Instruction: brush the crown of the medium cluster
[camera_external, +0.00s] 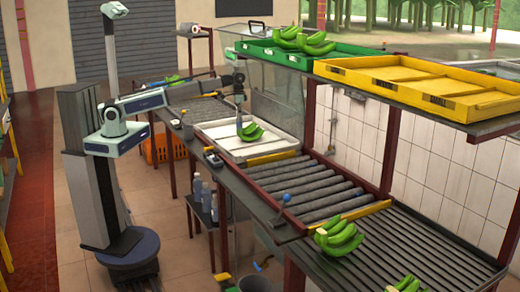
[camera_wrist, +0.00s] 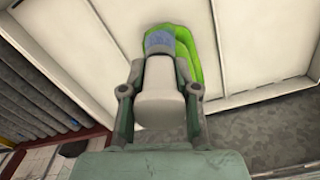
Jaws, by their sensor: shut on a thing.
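My gripper (camera_external: 239,88) points down over a white tray (camera_external: 213,133) on the bench. It is shut on a pale brush handle (camera_wrist: 160,92), which fills the space between the fingers in the wrist view. Blue bristles (camera_wrist: 159,41) at the brush's end meet a green banana cluster (camera_external: 251,132) lying in the tray. In the wrist view the cluster (camera_wrist: 208,60) curves beside the bristles on the right. The bristles overlap its upper end; I cannot tell how firmly they touch. The brush and gripper hide part of the crown.
Other bananas lie in a green crate (camera_external: 262,53) on the upper shelf and on the lower rollers, one cluster (camera_external: 338,238) near the front. A yellow crate (camera_external: 370,72) is beside the green one. A clear panel (camera_external: 280,95) stands behind the tray. Bare rollers (camera_external: 310,190) are right of it.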

